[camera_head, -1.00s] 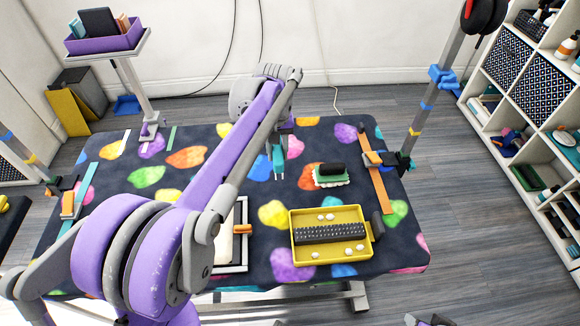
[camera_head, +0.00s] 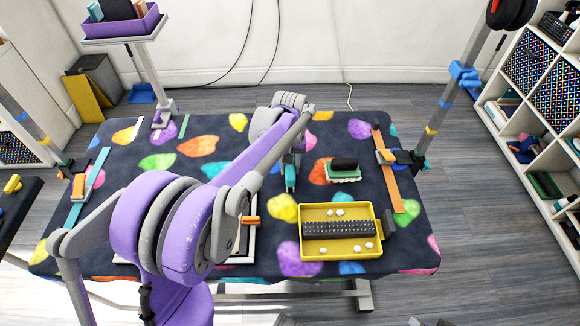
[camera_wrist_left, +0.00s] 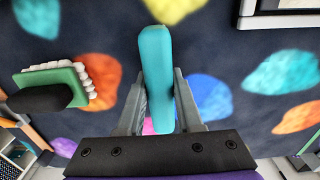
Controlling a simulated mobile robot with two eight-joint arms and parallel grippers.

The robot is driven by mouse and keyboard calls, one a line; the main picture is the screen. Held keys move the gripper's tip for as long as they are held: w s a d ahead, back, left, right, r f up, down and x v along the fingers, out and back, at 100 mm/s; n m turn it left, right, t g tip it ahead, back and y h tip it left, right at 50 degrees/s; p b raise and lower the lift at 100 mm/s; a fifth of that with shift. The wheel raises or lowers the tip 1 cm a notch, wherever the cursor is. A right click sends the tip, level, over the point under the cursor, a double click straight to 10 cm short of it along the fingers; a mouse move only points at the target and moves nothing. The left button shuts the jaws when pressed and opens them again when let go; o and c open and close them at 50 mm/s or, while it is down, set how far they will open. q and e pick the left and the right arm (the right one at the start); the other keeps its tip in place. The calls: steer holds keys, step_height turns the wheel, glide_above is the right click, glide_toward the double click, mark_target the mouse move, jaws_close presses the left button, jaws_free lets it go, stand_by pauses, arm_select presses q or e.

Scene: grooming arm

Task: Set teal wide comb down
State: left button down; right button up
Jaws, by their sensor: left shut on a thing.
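My left gripper (camera_head: 291,172) is over the middle of the dark table mat with coloured blotches (camera_head: 215,140). It is shut on the teal wide comb (camera_head: 291,183), and only a teal part shows below the fingers. In the left wrist view the comb (camera_wrist_left: 156,75) stands between the two fingers of the gripper (camera_wrist_left: 158,105) as a long teal bar. Its teeth are not visible. I cannot tell whether the comb touches the mat. My right gripper is not in view.
A green-and-white brush with a black handle (camera_head: 344,165) lies right of the comb. A yellow tray (camera_head: 340,252) with a dark spiked piece and several white pieces lies in front. An orange strap (camera_head: 388,180) runs along the right side.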

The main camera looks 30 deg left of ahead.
arm_select(q)
steer(key=shift+f, duration=0.2)
steer(key=c, duration=0.6)
jaws_free()
steer(key=shift+r, duration=0.1)
steer(key=shift+o, duration=0.2)
step_height(320, 180, up, 12)
steer(key=shift+r+p, duration=0.15)
steer(key=shift+p, duration=0.75)
steer(key=s+d+f+m+t, duration=0.1)
steer(key=s+d+f+m, duration=0.1)
steer(key=s, duration=0.5)
steer(key=s+d+f+m+t, duration=0.2)
steer(key=s+d+f, duration=0.2)
steer(key=s, duration=0.4)
steer(key=s+d+f+m+t, duration=0.2)
steer(key=s+d+f, duration=0.1)
steer(key=s, duration=0.5)
steer(key=shift+d+f, duration=0.4)
steer(key=shift+d, duration=0.25)
